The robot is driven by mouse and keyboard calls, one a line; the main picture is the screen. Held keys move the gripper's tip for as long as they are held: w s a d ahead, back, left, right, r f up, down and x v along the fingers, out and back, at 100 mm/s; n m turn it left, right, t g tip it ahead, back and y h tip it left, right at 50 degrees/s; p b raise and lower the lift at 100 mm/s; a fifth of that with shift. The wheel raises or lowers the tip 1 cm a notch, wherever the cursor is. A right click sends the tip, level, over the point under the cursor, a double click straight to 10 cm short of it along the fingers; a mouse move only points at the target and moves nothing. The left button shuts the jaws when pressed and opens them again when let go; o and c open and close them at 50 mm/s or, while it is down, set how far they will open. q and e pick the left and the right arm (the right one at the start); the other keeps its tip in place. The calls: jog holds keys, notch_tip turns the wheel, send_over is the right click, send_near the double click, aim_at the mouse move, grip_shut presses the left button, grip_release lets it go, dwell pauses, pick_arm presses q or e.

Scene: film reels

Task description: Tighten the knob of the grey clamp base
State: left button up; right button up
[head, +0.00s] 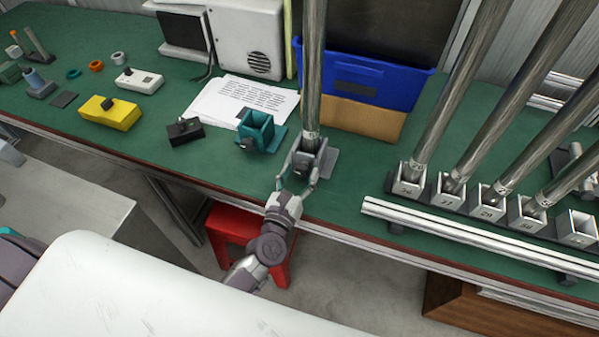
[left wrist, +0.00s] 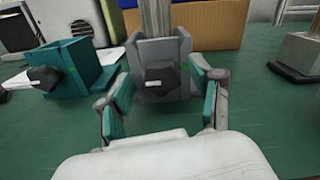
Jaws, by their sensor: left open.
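The grey clamp base (head: 308,160) stands on the green bench with a tall metal tube (head: 313,60) upright in it. Its dark knob (left wrist: 161,75) faces my left gripper in the left wrist view, in front of the grey clamp base (left wrist: 157,50). My left gripper (head: 296,186) is open at the bench's front edge. In the left wrist view its teal-padded fingers (left wrist: 162,97) stand to either side of the knob, on the near side, with a gap on each side. My right gripper is not in view.
A teal clamp base (head: 257,130) stands close left of the grey one and also shows in the left wrist view (left wrist: 75,65). A blue bin (head: 385,80) is behind. Numbered tube holders (head: 450,195) and a rail (head: 480,235) lie right. A red stool (head: 235,225) is below.

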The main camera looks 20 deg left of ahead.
pick_arm(q)
jog(key=shift+c, duration=0.2)
jog(key=c, duration=1.1)
